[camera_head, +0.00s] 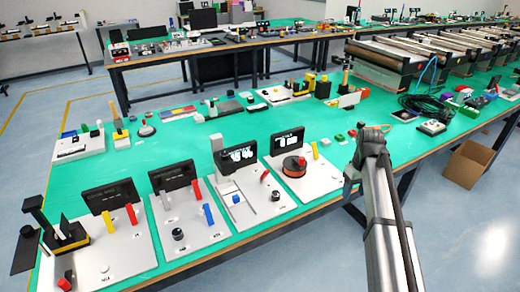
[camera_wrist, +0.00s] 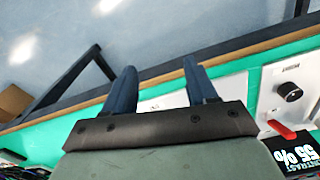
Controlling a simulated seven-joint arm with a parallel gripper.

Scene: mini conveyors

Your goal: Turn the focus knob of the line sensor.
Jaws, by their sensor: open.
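A black round knob (camera_head: 236,199) stands on a light-grey panel (camera_head: 250,213) with a slide rail, a red lever (camera_head: 265,176) and a display (camera_head: 238,158). This looks like the line sensor. My gripper (camera_wrist: 160,65) is open and empty, apart from the knob. In the head view my gripper (camera_head: 350,182) is to the right of the panels, near the table's front edge.
Another left panel has a similar black knob (camera_head: 178,234) and a blue lever (camera_head: 207,214). Cables (camera_head: 430,105) lie behind my arm. A cardboard box (camera_head: 468,162) stands on the floor.

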